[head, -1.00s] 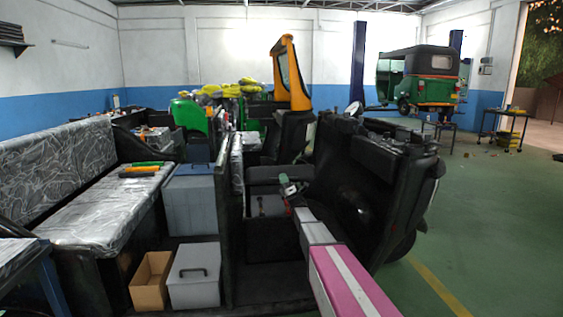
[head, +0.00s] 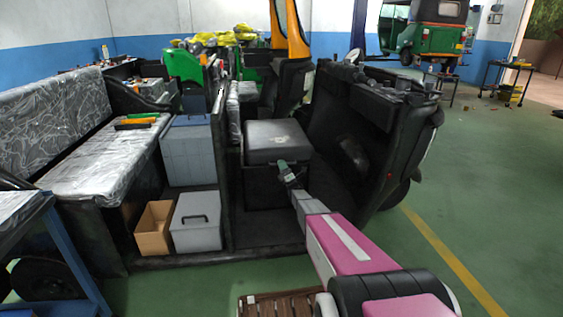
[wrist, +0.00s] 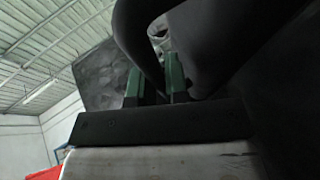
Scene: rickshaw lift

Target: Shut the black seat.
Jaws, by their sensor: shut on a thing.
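The black seat (head: 277,138) lies level on its dark box base (head: 263,188) inside the open vehicle cab. No open gap shows between seat and base in the head view. My gripper (head: 284,167) is at the front edge of the seat, right of its middle. In the wrist view my gripper's green fingers (wrist: 155,85) are shut, with a dark curved edge close around them. What exactly lies between the fingertips is partly hidden, but it fits the seat's edge.
A grey lidded box (head: 196,222) and an open cardboard box (head: 154,228) stand left of the cab. A plastic-wrapped bench (head: 100,165) is farther left. The black front panel (head: 350,140) rises right of the seat. Green floor (head: 470,190) is clear at the right.

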